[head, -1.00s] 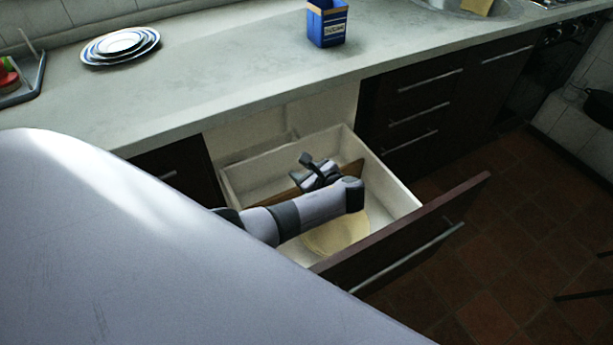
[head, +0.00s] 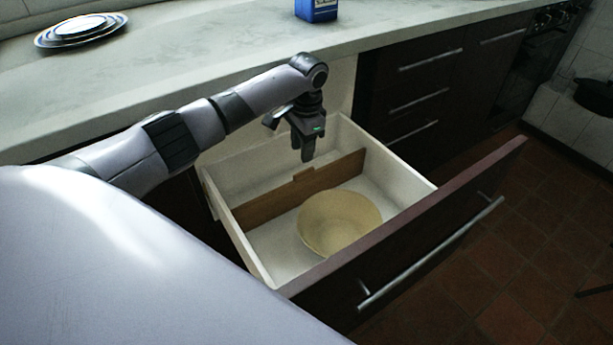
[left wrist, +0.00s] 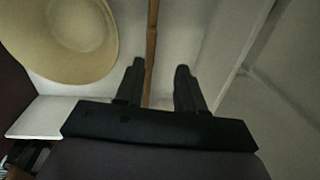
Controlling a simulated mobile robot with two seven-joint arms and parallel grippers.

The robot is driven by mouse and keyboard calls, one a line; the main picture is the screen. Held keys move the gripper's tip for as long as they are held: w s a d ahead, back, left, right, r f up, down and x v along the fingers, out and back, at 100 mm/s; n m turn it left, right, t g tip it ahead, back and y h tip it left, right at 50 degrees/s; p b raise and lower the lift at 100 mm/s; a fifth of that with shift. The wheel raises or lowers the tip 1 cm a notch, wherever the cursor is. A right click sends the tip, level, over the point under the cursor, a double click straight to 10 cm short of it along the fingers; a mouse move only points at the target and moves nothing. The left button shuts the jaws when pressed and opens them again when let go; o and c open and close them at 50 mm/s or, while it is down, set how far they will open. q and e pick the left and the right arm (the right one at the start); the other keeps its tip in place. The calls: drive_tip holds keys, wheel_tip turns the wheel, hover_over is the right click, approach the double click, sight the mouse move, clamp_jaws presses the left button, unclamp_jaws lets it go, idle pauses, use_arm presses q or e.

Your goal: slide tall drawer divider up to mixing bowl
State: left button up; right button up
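The tall drawer divider (head: 270,202) is a brown wooden board standing across the open drawer, with a small raised tab at its middle. The cream mixing bowl (head: 340,224) sits on the drawer floor on the front side of the divider. In the left wrist view, a strip of floor separates the bowl (left wrist: 62,38) from the divider (left wrist: 152,45). My left gripper (head: 307,153) hangs pointing down above the divider. Its fingers (left wrist: 160,78) are open and empty, with the divider's top edge showing between them, nearer the left finger. My right gripper is not in view.
The white-walled drawer (head: 400,166) is pulled out, with a dark front (head: 420,225) and bar handle. Behind the divider, the drawer is empty where visible. The counter (head: 200,70) above holds stacked plates (head: 80,32) and a blue container (head: 317,10).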

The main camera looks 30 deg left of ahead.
sight(304, 171)
use_arm(q)
drive_tip(key=shift+d+r+n+h+b, duration=0.2)
drive_tip(key=shift+n+h+b, duration=0.1)
drive_tip(key=shift+h, duration=0.1)
drive_tip(key=shift+s+f, duration=0.1)
wheel_tip(304, 171, down, 6)
drive_tip(key=shift+d+r+b, duration=0.1)
drive_tip(key=shift+b, duration=0.95)
drive_tip(key=shift+f, duration=0.5)
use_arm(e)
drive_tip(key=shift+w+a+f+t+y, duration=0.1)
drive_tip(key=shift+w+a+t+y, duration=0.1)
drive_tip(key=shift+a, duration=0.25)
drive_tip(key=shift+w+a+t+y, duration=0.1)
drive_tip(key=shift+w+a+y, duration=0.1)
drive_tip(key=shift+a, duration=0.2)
use_arm(q)
clamp_jaws()
